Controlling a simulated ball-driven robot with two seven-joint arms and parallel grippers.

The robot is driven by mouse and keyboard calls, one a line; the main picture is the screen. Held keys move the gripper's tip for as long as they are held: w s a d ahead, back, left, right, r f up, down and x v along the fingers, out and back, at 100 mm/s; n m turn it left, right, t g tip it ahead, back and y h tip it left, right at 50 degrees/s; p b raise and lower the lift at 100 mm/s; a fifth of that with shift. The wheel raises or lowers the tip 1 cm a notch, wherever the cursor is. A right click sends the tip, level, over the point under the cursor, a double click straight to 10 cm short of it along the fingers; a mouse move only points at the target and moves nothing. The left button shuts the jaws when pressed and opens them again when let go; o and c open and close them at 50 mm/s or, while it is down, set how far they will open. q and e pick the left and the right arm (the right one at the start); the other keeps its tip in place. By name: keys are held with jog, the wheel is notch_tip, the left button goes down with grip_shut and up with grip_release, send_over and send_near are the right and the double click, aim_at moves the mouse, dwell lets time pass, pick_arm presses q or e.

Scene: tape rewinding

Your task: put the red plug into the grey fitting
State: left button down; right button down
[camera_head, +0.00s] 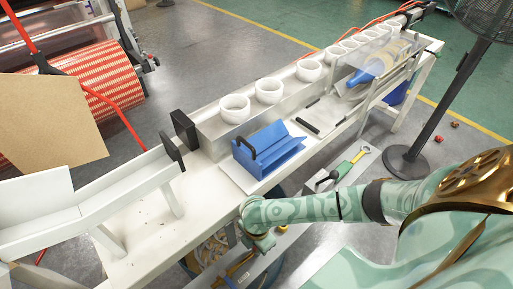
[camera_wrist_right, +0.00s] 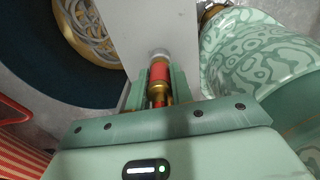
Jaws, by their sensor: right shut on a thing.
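The red plug (camera_wrist_right: 159,74) shows in the right wrist view as a short red cylinder with gold-coloured parts below it. My right gripper (camera_wrist_right: 160,84) is shut on it, with a green finger on each side. A pale grey ring-like piece (camera_wrist_right: 160,54) lies at the plug's far end, against a light grey surface; it may be the grey fitting. I cannot tell whether the plug touches it or sits in it. In the head view my right gripper (camera_head: 257,240) is low beside the bench's near edge, and its fingers and the plug cannot be made out. My left gripper is out of view.
The long white bench (camera_head: 137,235) carries a blue holder (camera_head: 265,150) and several white rings (camera_head: 235,108). A fan stand (camera_head: 440,105) is at right. A dark round bin (camera_wrist_right: 65,85) lies left in the wrist view.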

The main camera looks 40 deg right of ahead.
jog(key=shift+f, duration=0.1)
jog(key=c, duration=1.1)
grip_release()
jog(key=shift+c, duration=0.2)
pick_arm(q)
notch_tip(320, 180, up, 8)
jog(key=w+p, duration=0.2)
jog(key=p, duration=0.6)
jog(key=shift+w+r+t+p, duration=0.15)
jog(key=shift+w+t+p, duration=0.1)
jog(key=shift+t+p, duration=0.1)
pick_arm(e)
notch_tip(320, 180, up, 16)
